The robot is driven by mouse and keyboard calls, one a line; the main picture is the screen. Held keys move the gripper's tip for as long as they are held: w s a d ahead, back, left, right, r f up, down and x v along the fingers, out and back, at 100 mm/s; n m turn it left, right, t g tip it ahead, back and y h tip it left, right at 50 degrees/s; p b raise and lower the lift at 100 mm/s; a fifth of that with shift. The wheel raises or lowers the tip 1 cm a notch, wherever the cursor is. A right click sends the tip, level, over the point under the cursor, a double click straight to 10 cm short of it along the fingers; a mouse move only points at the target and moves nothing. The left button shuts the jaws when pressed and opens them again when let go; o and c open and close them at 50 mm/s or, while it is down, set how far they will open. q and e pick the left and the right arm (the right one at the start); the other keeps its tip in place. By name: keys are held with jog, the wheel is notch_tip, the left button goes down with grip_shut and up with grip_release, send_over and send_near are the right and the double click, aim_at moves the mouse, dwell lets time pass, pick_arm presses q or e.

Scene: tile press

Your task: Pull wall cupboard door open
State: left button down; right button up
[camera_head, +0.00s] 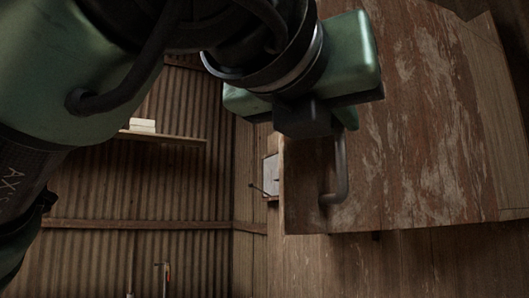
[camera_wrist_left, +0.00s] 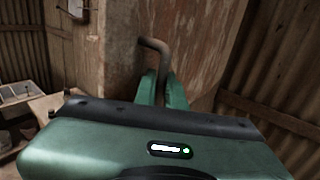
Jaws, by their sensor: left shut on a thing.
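The wall cupboard's door (camera_head: 420,110) is a worn brown wooden panel with flaked paint, filling the right of the head view. It also shows in the wrist view (camera_wrist_left: 205,40). Its handle (camera_head: 341,172) is a dark bent metal bar near the door's lower left edge. My left gripper (camera_head: 345,120) is green and comes in from the upper left. Its fingers (camera_wrist_left: 161,88) are shut on the handle (camera_wrist_left: 153,46), whose bent end sticks out beyond them. I cannot tell whether the door stands ajar. My right gripper is not in view.
A wall shelf (camera_head: 170,138) with pale blocks (camera_head: 142,125) is on the corrugated wall (camera_head: 130,185) at left. A small pale box (camera_head: 270,175) is on the wall beside the cupboard. A sink or tray (camera_wrist_left: 18,93) stands at left in the wrist view. Space below the cupboard looks free.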

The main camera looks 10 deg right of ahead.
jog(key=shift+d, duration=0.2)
pick_arm(q)
jog(key=c, duration=1.6)
grip_release()
jog(key=shift+c, duration=0.2)
jog(key=shift+o, duration=0.8)
jog(key=shift+d, duration=0.2)
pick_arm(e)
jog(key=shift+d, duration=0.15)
pick_arm(q)
jog(key=shift+a, duration=0.1)
